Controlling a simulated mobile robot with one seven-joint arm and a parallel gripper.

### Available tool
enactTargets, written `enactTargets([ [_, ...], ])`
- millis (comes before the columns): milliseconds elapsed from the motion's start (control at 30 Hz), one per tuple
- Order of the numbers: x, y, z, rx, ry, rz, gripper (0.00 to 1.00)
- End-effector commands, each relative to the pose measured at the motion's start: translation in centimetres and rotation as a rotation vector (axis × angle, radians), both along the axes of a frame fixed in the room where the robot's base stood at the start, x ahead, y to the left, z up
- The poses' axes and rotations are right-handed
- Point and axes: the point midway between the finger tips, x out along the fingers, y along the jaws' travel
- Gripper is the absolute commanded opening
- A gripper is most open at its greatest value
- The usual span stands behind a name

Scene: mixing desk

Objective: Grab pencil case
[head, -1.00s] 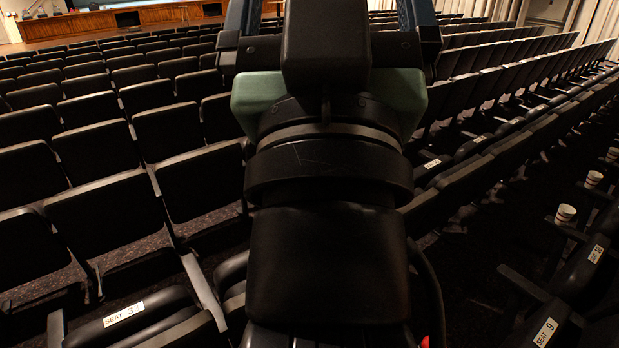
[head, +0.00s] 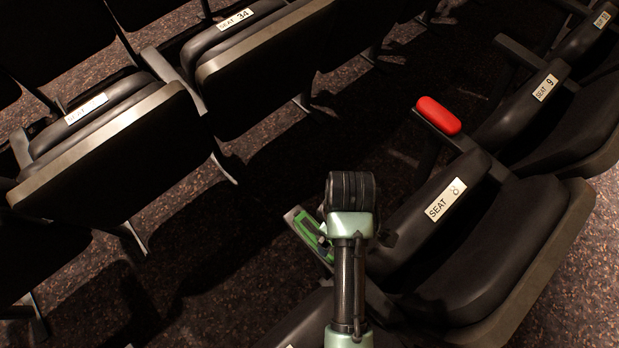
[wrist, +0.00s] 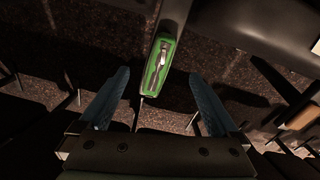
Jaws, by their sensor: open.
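A red, rounded, elongated case (head: 438,115) lies on an armrest between seats in the head view. A long green object (head: 313,236) lies on another armrest, partly behind my arm. The wrist view shows this green object (wrist: 153,83) with a silver-grey piece along its middle. I cannot tell for certain which of the two is the pencil case. My gripper (wrist: 159,74) is open and empty, its blue fingers apart, with the green object ahead between them in the picture. The fingers do not show in the head view. The red case is not visible in the wrist view.
Dark folding seats stand close on both sides, such as the numbered seat (head: 445,200) right of my arm and the seat marked 34 (head: 235,20). The armrests are narrow. A strip of speckled carpet (head: 195,228) is open between the rows.

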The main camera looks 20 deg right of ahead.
Motion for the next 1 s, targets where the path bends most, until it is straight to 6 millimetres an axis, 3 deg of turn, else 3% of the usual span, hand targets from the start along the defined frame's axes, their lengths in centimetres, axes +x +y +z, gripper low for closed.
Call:
enactTargets([
  [400,-0.5,0.1,-7.0,0.007,0.017,0.004,0.97],
  [667,-0.5,0.2,-8.9,0.006,0.015,0.004,0.97],
  [900,-0.5,0.4,-12.5,0.006,0.015,0.004,0.97],
  [1000,-0.5,0.4,-13.1,0.005,0.014,0.004,0.97],
])
